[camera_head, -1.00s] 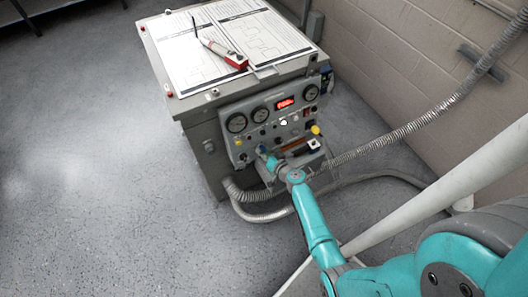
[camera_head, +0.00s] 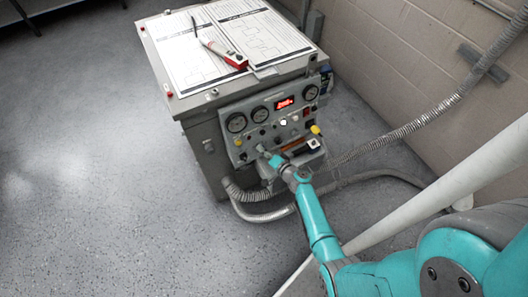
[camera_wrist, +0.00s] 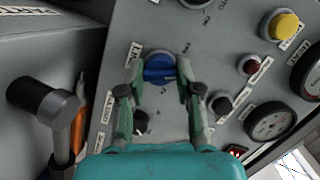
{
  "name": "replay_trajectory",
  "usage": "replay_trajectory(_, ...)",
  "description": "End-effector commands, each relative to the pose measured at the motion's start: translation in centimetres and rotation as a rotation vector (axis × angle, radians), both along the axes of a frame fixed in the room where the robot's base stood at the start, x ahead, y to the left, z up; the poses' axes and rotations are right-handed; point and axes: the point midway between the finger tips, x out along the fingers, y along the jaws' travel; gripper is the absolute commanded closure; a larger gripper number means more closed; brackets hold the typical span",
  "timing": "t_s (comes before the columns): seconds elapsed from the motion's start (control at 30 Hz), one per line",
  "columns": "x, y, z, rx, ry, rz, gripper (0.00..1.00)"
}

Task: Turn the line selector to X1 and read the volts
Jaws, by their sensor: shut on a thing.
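A blue knob (camera_wrist: 159,70) on a grey dial plate shows in the wrist view, with small position marks around it that are too blurred to read. My gripper (camera_wrist: 160,72) has its two fingers on either side of the knob and is shut on it. In the head view my gripper (camera_head: 262,151) reaches the lower part of the control panel (camera_head: 226,147) and hides the knob. A lit red digital display (camera_head: 285,103) sits between the round gauges, and its digits are too small to read.
Round gauges (camera_head: 236,122), a yellow knob (camera_wrist: 285,25), a red button (camera_wrist: 249,64) and black knobs crowd the panel. A dark cylindrical handle (camera_wrist: 45,97) stands out at left in the wrist view. Papers and a red-and-white tool (camera_head: 224,54) lie on the cabinet top. Hoses (camera_head: 400,133) run along the right.

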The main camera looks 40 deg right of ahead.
Motion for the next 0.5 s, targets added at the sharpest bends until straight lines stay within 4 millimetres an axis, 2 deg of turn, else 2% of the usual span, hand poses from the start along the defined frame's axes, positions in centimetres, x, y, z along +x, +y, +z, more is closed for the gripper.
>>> replay_trajectory(0.5,0.02,-0.14,0.02,0.080,-0.024,-0.017,1.00)
